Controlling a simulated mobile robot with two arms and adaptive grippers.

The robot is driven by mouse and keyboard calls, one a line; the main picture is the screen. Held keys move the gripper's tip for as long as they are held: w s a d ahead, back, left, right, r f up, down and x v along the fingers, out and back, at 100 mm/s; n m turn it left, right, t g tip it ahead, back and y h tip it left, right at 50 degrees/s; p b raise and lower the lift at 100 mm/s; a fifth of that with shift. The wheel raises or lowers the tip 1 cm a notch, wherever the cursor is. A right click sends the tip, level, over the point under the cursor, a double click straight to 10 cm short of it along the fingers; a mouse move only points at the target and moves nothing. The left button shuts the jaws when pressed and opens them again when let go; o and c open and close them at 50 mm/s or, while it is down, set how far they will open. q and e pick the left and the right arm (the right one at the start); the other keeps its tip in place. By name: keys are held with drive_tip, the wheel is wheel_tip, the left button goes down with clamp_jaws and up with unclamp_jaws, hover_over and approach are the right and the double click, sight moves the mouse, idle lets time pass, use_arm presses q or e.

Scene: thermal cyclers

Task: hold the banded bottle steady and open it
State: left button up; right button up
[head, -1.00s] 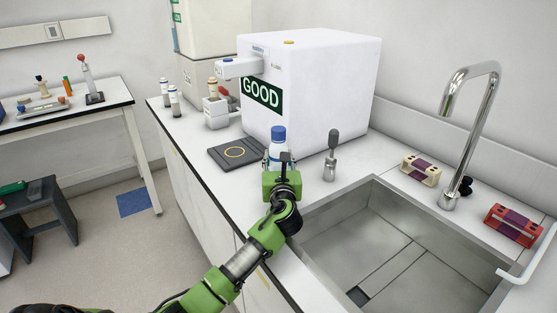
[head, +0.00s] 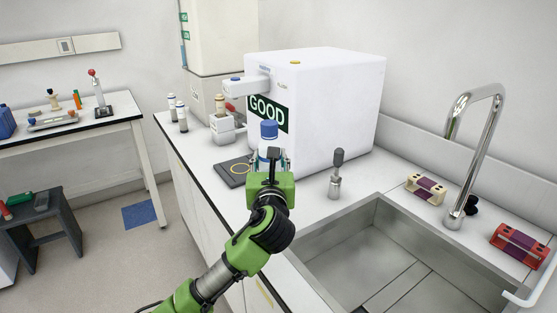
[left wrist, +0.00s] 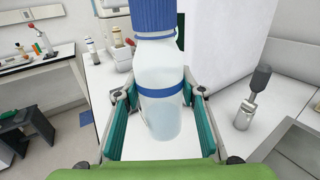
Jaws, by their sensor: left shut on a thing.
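The banded bottle (left wrist: 160,66) is translucent white with a ribbed blue cap (left wrist: 152,16) and a blue band. It stands between the teal-lined fingers of my left gripper (left wrist: 163,97), which is shut on its body below the cap. In the head view the bottle's cap (head: 268,130) shows above the left gripper (head: 269,160), and the gripper hides the lower body. The cap is on. I cannot tell whether the bottle's base touches the counter. My right gripper is in neither view.
A dark pad with a yellow ring (head: 231,176) lies left of the bottle. A white machine marked GOOD (head: 335,110) stands behind. A grey-headed tool (head: 336,175) stands at right, by the sink (head: 318,228). Small bottles (head: 182,118) stand at the counter's far left.

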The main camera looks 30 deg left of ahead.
sight(262, 156)
use_arm(q)
drive_tip(key=shift+s+d+r, duration=0.15)
drive_tip(key=shift+s+r, duration=0.15)
drive_tip(key=shift+s, duration=0.4)
drive_tip(key=shift+s+d+r, duration=0.1)
drive_tip(key=shift+s+r, duration=0.25)
drive_tip(key=shift+s, duration=0.4)
drive_tip(key=shift+s+d+r, duration=0.15)
drive_tip(key=shift+s+r, duration=0.15)
drive_tip(key=shift+s, duration=0.4)
drive_tip(key=shift+o, duration=1)
clamp_jaws()
